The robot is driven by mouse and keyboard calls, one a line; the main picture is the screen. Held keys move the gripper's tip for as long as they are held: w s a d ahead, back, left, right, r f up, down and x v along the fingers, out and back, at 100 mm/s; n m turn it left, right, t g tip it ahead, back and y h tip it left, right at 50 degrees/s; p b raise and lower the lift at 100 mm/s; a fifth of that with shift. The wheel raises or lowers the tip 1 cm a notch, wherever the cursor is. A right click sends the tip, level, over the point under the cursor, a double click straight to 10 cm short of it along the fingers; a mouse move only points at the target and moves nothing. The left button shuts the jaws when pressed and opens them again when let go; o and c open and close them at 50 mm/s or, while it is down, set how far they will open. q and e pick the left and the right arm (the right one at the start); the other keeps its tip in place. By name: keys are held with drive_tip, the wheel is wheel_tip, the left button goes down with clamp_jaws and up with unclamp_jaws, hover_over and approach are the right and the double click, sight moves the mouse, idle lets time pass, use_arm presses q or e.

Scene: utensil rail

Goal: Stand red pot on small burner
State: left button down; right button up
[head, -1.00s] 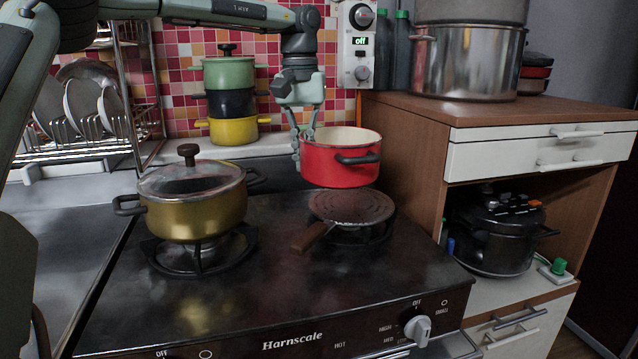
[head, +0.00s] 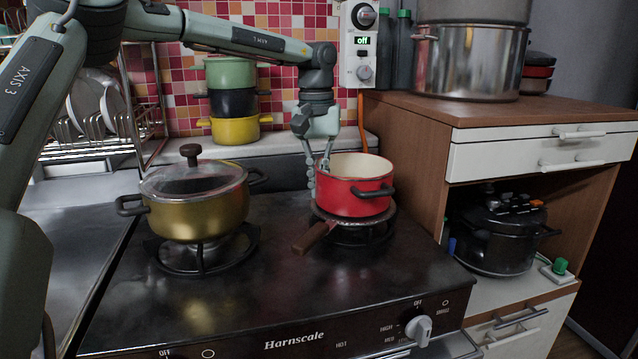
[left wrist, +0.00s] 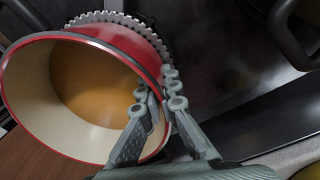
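The red pot (head: 352,198), cream inside, is upright over the small burner (head: 357,236) at the right of the stove. A flat round plate with a wooden handle (head: 312,238) lies on that burner, and the pot appears to rest on it. My left gripper (head: 318,172) straddles the pot's left wall, one finger inside and one outside, and looks shut on it. In the left wrist view, the gripper (left wrist: 157,88) has its fingers on both sides of the pot's rim (left wrist: 118,42). The pot's underside is hidden. My right gripper is not in view.
A lidded gold pot (head: 205,213) stands on the left burner. Stacked green, black and yellow pots (head: 235,130) are behind the stove. A wooden cabinet (head: 425,150) bounds the right side. The stove's front surface (head: 270,285) is clear.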

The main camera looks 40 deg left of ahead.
use_arm(q)
drive_tip(key=c, duration=1.7)
unclamp_jaws()
drive_tip(key=shift+r, duration=0.1)
wheel_tip(320, 180, up, 12)
drive_tip(key=shift+s+a, duration=0.1)
drive_tip(key=shift+a, duration=0.05)
